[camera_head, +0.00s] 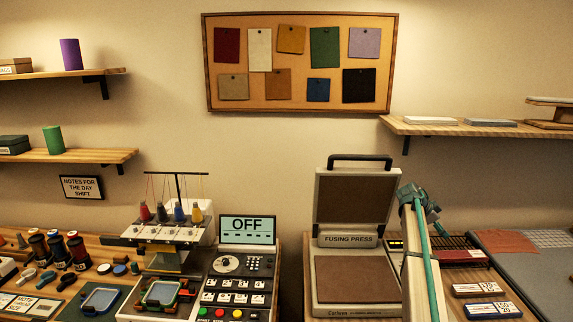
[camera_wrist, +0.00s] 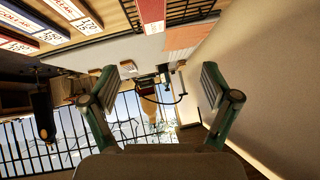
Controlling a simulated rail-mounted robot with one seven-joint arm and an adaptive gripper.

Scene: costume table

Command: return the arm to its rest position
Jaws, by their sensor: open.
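My arm rises at the lower right of the head view, in front of the right side of the fusing press (camera_head: 355,280). Its teal upper end (camera_head: 418,200) is beside the press's raised lid; whether this is my gripper or a wrist joint is hard to tell. In the wrist view my gripper (camera_wrist: 157,85) is open, its two grey-padded fingers wide apart, with nothing between them. The wrist view looks tilted across the room, with a table edge and labelled boxes (camera_wrist: 18,40) at its top left.
The embroidery machine (camera_head: 170,235) and a control panel (camera_head: 240,275) reading OFF stand left of the press. Labelled boxes (camera_head: 480,290) and a dark rack (camera_head: 458,252) lie right of my arm. A wall shelf (camera_head: 480,128) is above. A wall is close on the wrist view's right.

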